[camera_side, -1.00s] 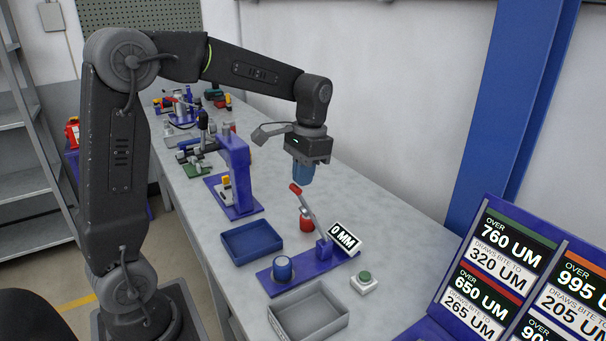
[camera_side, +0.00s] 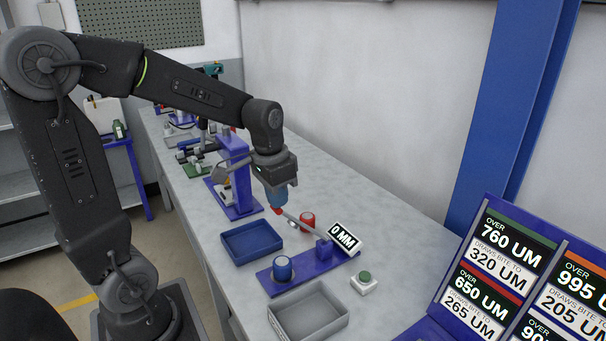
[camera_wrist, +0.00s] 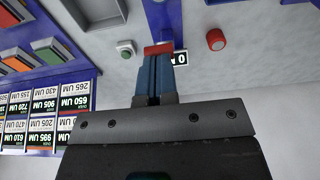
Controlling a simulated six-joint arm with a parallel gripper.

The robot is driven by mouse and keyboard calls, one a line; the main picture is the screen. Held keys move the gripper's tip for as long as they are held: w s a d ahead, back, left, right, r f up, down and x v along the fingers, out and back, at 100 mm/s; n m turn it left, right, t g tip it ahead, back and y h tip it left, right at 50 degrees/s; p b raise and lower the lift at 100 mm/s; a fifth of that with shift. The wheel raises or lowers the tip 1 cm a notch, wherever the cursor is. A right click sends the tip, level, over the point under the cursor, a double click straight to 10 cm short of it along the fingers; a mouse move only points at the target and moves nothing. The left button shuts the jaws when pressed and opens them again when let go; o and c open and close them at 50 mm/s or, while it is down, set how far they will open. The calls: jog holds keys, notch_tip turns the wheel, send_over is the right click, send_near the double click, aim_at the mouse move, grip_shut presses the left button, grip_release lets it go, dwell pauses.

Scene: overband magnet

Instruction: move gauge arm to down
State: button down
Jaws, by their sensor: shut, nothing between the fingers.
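The gauge arm (camera_side: 300,226) is a grey lever on a blue base plate (camera_side: 312,265). It slants from its pivot block up to the left, at a shallow tilt, and its red tip (camera_side: 277,210) is at my gripper's fingertips. My gripper (camera_side: 280,204) has blue fingers, which are shut and hold nothing. In the wrist view the red tip (camera_wrist: 158,49) lies across the ends of the fingers. A blue round part (camera_side: 283,268) sits on the near-left end of the plate.
A blue tray (camera_side: 252,242) and a grey tray (camera_side: 308,312) flank the gauge. A red cylinder (camera_side: 307,221) stands behind the lever, and a green button (camera_side: 364,277) at its right. A blue stand (camera_side: 236,178) rises at the left. The bench toward the wall is clear.

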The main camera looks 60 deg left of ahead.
jog(key=s+f, duration=0.6)
jog(key=shift+f, duration=0.35)
jog(key=shift+w+r, duration=0.1)
